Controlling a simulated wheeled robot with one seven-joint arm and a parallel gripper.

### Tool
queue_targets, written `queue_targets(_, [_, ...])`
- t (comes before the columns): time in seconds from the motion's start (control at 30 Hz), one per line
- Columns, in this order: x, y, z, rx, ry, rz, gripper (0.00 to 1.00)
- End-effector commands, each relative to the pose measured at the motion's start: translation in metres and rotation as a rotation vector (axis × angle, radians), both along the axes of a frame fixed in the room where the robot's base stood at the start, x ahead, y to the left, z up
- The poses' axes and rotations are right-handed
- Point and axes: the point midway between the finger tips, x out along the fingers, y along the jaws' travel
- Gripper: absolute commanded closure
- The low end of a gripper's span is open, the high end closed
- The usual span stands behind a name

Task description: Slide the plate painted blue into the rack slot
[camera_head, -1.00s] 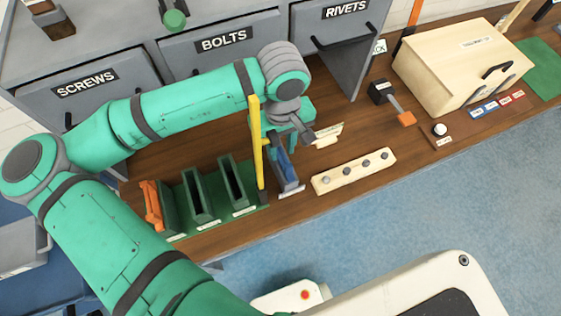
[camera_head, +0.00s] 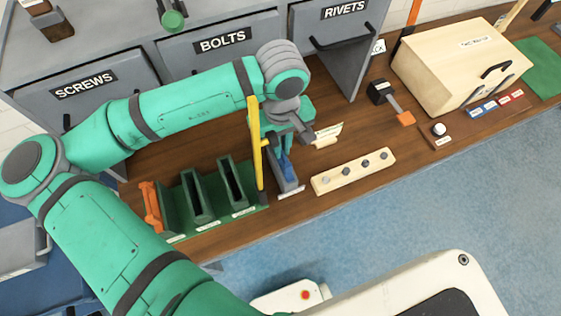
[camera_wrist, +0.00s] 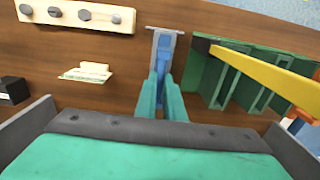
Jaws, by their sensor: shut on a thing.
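The blue plate (camera_head: 286,170) stands on edge in a narrow grey stand (camera_head: 292,190), right of the yellow bar. My gripper (camera_head: 283,150) is over it from above, with its teal fingers on either side of its upper part. In the wrist view, my gripper (camera_wrist: 161,98) is shut on the blue plate (camera_wrist: 162,60), which shows as a thin strip between and beyond the fingers. The green rack (camera_head: 205,205) with upright slots is left of the plate. It also shows in the wrist view (camera_wrist: 235,75), to the right. The plate's lower edge is hidden in the stand.
An upright yellow bar (camera_head: 257,150) stands between my gripper and the rack. An orange piece (camera_head: 152,207) is at the rack's left end. A pale block with several pegs (camera_head: 352,172) lies right of the stand. Grey drawers (camera_head: 222,45) rise behind.

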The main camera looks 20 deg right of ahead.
Motion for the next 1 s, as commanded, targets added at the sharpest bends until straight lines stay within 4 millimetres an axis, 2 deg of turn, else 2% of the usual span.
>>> queue_targets(0.73, [0.002, 0.000, 0.010, -0.001, -0.007, 0.002, 1.00])
queue_targets(1.0, [0.002, 0.001, 0.021, -0.001, -0.003, 0.004, 1.00])
